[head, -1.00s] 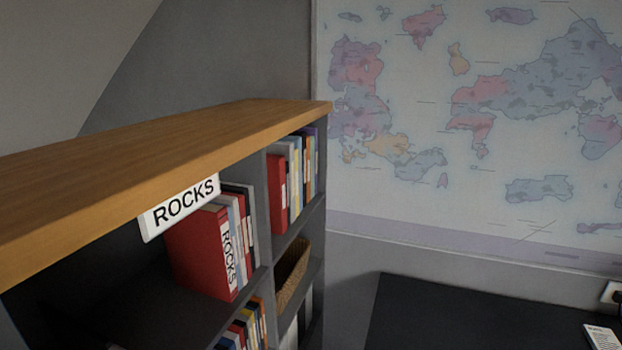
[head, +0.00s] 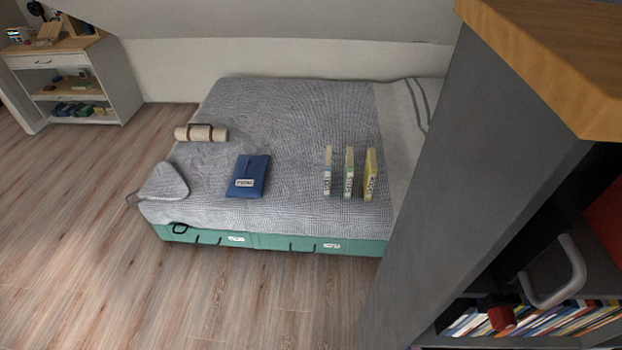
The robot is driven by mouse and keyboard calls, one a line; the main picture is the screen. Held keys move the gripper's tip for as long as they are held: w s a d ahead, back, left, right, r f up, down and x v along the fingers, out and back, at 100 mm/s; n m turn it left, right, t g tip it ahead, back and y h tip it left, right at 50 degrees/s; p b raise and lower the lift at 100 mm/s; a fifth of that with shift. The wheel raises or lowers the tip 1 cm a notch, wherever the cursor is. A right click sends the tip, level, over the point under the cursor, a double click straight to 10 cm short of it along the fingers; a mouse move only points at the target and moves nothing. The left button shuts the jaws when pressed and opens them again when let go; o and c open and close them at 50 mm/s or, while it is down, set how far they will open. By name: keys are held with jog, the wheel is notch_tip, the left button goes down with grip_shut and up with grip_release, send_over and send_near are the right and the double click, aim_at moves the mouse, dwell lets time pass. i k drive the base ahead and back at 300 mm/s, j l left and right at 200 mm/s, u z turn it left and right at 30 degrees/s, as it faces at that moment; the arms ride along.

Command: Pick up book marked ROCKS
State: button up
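No book in the current head view has a label I can read as ROCKS. Three thin books stand upright in a row on the bed: a pale blue one (head: 327,172), a green one (head: 348,172) and a yellow one (head: 370,175). Their spine labels are too small to read surely. A red surface (head: 608,218) shows at the right edge inside the bookshelf (head: 455,150); it may be the side of the red book seen earlier, but no label shows. My gripper is not in view.
The bed (head: 290,110) also holds a dark blue pouch (head: 248,176), a beige roll (head: 201,133) and a grey cushion (head: 164,182). A grey curved handle (head: 556,275) is at the shelf, above lower books (head: 570,321). Wooden floor (head: 90,250) lies clear at left.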

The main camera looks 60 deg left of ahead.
aim_at(371, 168)
jog(key=u, duration=1.45)
